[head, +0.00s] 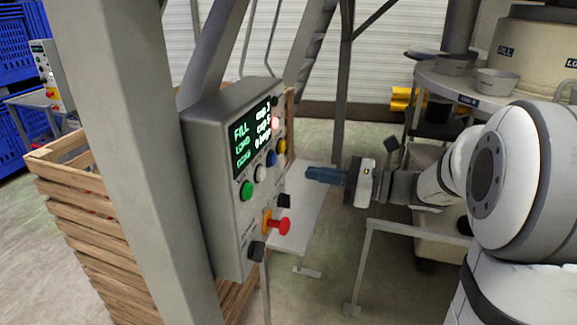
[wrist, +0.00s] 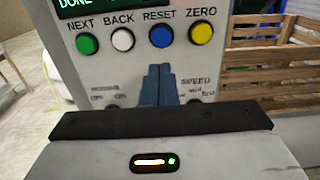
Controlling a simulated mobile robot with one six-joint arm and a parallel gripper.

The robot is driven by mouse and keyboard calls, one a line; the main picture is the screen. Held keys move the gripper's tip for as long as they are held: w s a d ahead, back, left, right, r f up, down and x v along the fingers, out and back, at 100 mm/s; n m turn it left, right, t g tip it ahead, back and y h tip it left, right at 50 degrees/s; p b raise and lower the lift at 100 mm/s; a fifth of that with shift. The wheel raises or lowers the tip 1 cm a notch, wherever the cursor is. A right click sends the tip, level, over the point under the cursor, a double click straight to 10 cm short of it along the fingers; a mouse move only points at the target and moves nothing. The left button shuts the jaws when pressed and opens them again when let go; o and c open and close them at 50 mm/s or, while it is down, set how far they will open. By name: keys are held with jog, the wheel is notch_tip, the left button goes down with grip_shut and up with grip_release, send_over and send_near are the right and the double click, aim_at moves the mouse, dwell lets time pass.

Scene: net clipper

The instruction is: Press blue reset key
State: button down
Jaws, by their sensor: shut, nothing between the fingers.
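The blue RESET key (wrist: 161,35) is a round button on the grey control panel (head: 232,215), between the white BACK key (wrist: 123,39) and the yellow ZERO key (wrist: 201,31). In the head view the blue key (head: 271,158) sits below the screen. My gripper (head: 308,174) is shut and empty, its blue fingers pointing at the panel from the right, apart from it. In the wrist view the closed fingertips (wrist: 160,68) appear just below the blue key, in front of the panel.
A green NEXT key (wrist: 87,43) is at the row's left end. A red knob (head: 283,226) and black knobs stick out lower on the panel. A grey post (head: 150,150) stands left of the panel, with a wooden crate (head: 85,220) behind. A metal rail (head: 365,255) stands below my arm.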

aim_at(274, 165)
jog(key=x, duration=0.6)
jog(key=shift+a+p, duration=0.35)
jog(key=shift+p, duration=0.1)
jog(key=shift+w, duration=0.1)
jog(key=shift+w+a+r, duration=0.1)
jog(key=shift+a+r, duration=0.05)
jog(key=shift+a, duration=0.5)
jog(key=v, duration=1.4)
jog(key=shift+d+b, duration=0.25)
jog(key=shift+b, duration=0.2)
